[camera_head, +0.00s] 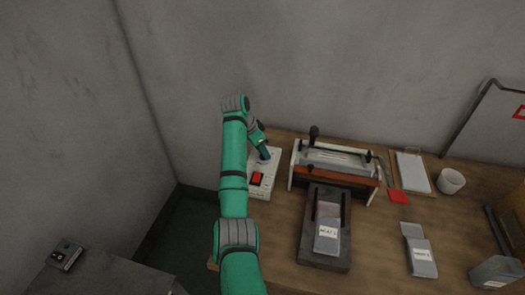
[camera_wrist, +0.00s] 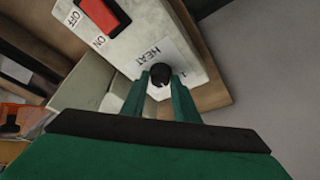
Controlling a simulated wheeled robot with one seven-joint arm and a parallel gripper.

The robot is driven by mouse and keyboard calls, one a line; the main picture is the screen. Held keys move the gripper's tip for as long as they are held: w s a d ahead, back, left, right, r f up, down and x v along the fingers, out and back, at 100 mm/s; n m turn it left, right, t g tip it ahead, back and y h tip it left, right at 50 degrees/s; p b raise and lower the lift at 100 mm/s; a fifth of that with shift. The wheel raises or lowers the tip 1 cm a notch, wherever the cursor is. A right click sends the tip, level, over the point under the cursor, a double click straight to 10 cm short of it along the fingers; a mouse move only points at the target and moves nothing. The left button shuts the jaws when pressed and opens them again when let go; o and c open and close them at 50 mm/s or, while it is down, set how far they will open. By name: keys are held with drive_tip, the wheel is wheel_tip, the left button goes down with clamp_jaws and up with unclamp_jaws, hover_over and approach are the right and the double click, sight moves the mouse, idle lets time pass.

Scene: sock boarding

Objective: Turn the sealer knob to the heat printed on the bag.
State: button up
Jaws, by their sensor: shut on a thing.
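My gripper (camera_wrist: 160,92) is shut on a small black knob (camera_wrist: 160,74) on the white control box, beside the printed word HEAT in the wrist view. The knob's pointer and scale cannot be read. In the head view my gripper (camera_head: 264,153) reaches down onto the white control box (camera_head: 262,190), left of the sealer (camera_head: 335,165). A grey bag (camera_head: 327,228) lies on the dark stand in front of the sealer, with a white label that seems to read HEAT and a digit too small to be sure of. Another labelled grey bag (camera_head: 419,250) lies to the right.
The control box carries a red switch (camera_head: 256,179) with OFF and ON marks, also in the wrist view (camera_wrist: 105,12). The wall is close behind the table.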

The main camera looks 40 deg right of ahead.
drive_tip(key=shift+n, duration=0.3)
drive_tip(key=n, duration=0.1)
drive_tip(key=n+t, duration=0.1)
drive_tip(key=n, duration=0.1)
drive_tip(key=shift+s+t, duration=0.2)
drive_tip(key=shift+t, duration=0.1)
drive_tip(key=n+t, duration=0.1)
drive_tip(key=n, duration=0.1)
drive_tip(key=n+y, duration=0.1)
drive_tip(key=n, duration=0.2)
drive_tip(key=shift+s+d+t, duration=0.1)
drive_tip(key=shift+t, duration=0.3)
drive_tip(key=o, duration=1)
drive_tip(key=shift+o, duration=0.2)
drive_tip(key=shift+r, duration=0.15)
drive_tip(key=v, duration=1)
drive_tip(key=shift+r, duration=0.3)
